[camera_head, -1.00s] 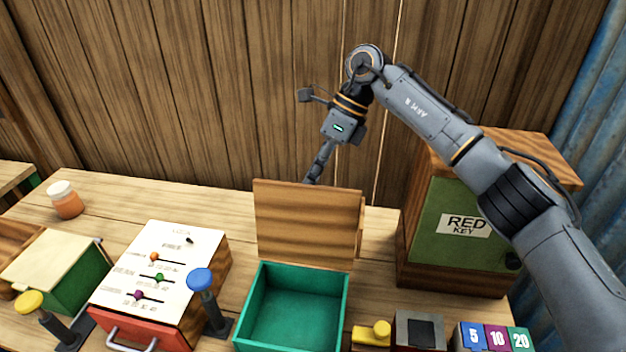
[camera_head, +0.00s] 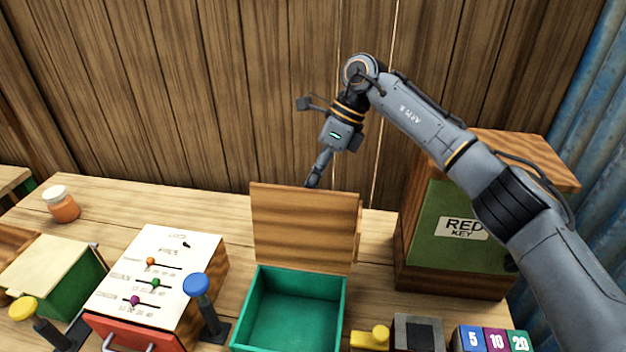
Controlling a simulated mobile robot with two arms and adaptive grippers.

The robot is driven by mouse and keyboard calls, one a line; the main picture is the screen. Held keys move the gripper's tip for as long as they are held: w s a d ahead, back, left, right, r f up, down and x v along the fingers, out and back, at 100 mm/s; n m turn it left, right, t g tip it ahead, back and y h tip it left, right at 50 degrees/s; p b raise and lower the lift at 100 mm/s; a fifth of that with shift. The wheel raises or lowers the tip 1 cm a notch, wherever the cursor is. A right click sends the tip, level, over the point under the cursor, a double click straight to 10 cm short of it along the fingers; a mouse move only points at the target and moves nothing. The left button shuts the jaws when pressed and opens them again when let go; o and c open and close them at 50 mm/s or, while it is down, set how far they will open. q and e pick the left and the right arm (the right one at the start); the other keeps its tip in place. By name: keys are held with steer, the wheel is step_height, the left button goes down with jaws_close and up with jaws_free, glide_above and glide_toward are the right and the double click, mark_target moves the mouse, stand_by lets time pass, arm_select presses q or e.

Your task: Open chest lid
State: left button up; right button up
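The chest is an open green-lined box (camera_head: 291,312) at the front middle of the table. Its wooden lid (camera_head: 305,228) stands up at the back of the box, close to upright. The box interior looks empty. My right gripper (camera_head: 316,178) comes in from the right and points down just behind the lid's top edge. Its fingertips are partly hidden by the lid, so I cannot tell whether they touch it or how far they are apart. My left gripper is not in view.
A green cabinet labelled "RED KEY" (camera_head: 452,255) stands right of the chest under my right arm. A white slider panel (camera_head: 160,272), a blue-topped lever (camera_head: 197,286) and a green box (camera_head: 60,268) are on the left. An orange jar (camera_head: 62,206) stands behind. Numbered blocks (camera_head: 492,340) are front right.

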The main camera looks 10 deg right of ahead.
steer(key=shift+a+r, duration=0.15)
steer(key=shift+r, duration=0.15)
steer(key=v, duration=1.2)
steer(key=shift+f, duration=0.15)
